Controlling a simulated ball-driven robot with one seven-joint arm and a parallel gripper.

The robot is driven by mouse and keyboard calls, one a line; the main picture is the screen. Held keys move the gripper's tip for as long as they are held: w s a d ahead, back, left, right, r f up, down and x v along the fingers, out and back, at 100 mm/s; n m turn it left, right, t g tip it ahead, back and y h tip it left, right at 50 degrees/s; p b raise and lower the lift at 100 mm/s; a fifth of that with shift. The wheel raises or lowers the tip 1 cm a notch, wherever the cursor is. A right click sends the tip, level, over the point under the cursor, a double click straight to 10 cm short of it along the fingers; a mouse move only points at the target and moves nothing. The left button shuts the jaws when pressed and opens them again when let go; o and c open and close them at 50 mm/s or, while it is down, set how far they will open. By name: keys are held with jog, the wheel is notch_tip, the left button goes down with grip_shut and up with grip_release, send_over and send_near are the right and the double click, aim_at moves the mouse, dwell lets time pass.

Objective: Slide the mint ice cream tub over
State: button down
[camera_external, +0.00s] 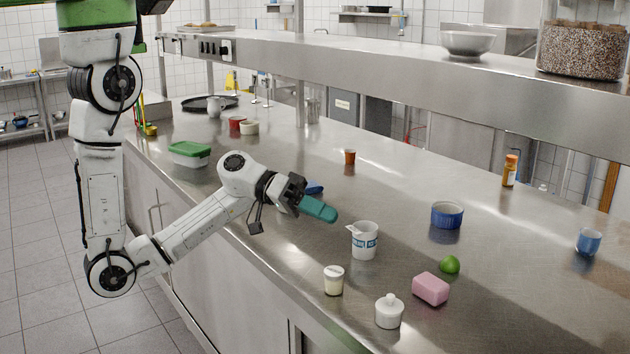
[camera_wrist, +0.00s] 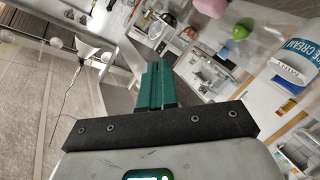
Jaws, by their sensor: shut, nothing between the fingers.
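The ice cream tub (camera_external: 364,243) is white with blue lettering and stands upright on the steel counter. A pale piece sticks out at its upper left rim. In the wrist view the tub (camera_wrist: 297,62) is cut off by the right edge, with "ICE CREAM" readable; I cannot make out its flavour. My gripper (camera_external: 331,214) has teal fingers, shut and empty. It is above the counter, to the left of and a little behind the tub, apparently apart from it. In the wrist view the closed fingers (camera_wrist: 154,72) are at the centre.
A white-lidded jar (camera_external: 334,280), a white sugar pot (camera_external: 388,313), a pink block (camera_external: 430,289), a lime (camera_external: 450,264) and a blue ramekin (camera_external: 446,217) surround the tub. A blue item (camera_external: 314,187) lies behind my gripper. A steel shelf (camera_external: 400,70) overhangs the counter's back.

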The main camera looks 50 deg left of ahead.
jog(key=w+d+r+m+g, duration=0.2)
jog(key=w+d+m+g, duration=0.25)
jog(key=m, duration=0.25)
jog(key=m+g+y+b, duration=0.2)
jog(key=m+y, duration=0.4)
jog(key=y, duration=0.2)
send_near(369, 233)
jog(key=s+d+f, duration=0.2)
jog(key=s+d, duration=0.1)
jog(key=w+a+f+m+y, duration=0.1)
jog(key=w+a+f+y, duration=0.2)
jog(key=a, duration=0.7)
jog(key=shift+y, duration=0.6)
jog(key=d+p, duration=0.1)
jog(key=d, duration=0.3)
jog(key=d+p, duration=0.1)
jog(key=d, duration=0.2)
jog(key=d+f+p, duration=0.1)
jog(key=d, duration=0.3)
jog(key=shift+w+d, duration=0.15)
jog(key=shift+d, duration=0.2)
jog(key=shift+a+f, duration=0.1)
